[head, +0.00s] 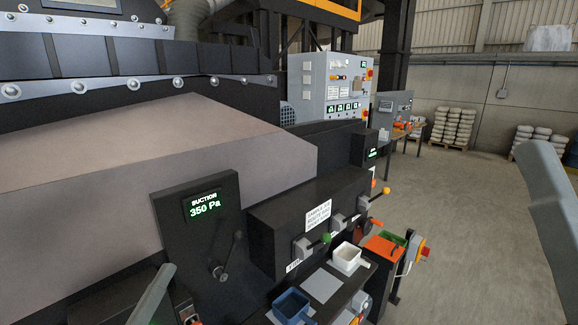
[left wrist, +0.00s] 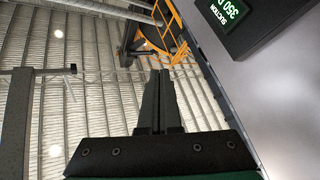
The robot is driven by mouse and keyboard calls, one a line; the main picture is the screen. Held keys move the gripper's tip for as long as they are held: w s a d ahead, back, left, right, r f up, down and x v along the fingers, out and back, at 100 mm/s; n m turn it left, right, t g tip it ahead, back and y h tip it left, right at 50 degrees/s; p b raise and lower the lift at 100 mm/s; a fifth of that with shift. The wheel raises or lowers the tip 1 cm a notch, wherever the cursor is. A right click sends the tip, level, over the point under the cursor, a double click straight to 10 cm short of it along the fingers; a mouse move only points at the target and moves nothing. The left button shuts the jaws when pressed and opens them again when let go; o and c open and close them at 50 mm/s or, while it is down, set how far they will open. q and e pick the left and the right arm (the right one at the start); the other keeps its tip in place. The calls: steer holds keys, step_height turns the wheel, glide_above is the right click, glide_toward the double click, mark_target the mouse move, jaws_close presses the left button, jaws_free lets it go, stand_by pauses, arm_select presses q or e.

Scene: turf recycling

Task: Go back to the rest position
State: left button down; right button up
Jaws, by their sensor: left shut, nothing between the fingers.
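My left gripper (left wrist: 160,76) shows in the left wrist view with its two dark fingers together and nothing between them. It points upward toward the roof, beside the dark panel with the suction display (left wrist: 228,12). In the head view a grey part of my left arm stands at the lower left, in front of the suction panel (head: 205,245), which reads 350 Pa. A grey link of my right arm crosses the right edge of the head view. My right gripper is not in view.
A black box with levers (head: 310,222) sits right of the suction panel. Below it are a white container (head: 346,259) and a blue container (head: 291,306). An orange-topped station (head: 382,246) stands further right.

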arm_select(q)
steer(key=s+d+r+m+t+h+p, duration=0.1)
steer(key=s+d+r+m+h, duration=0.15)
steer(key=r, duration=0.55)
steer(key=s+d+r+m+t+h+p, duration=0.1)
steer(key=s+d+r+m, duration=0.15)
steer(key=r, duration=0.55)
steer(key=s+a+r+n+t+y+p, duration=0.1)
steer(key=s+a+r+t+y, duration=0.1)
steer(key=s+r+y, duration=0.5)
step_height(320, 180, up, 5)
steer(key=shift+s+a+f+t, duration=0.2)
steer(key=shift+s+a+t, duration=0.2)
steer(key=shift+s+t, duration=0.5)
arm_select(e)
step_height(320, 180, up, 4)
arm_select(q)
steer(key=shift+s+y, duration=0.15)
steer(key=shift+y, duration=0.1)
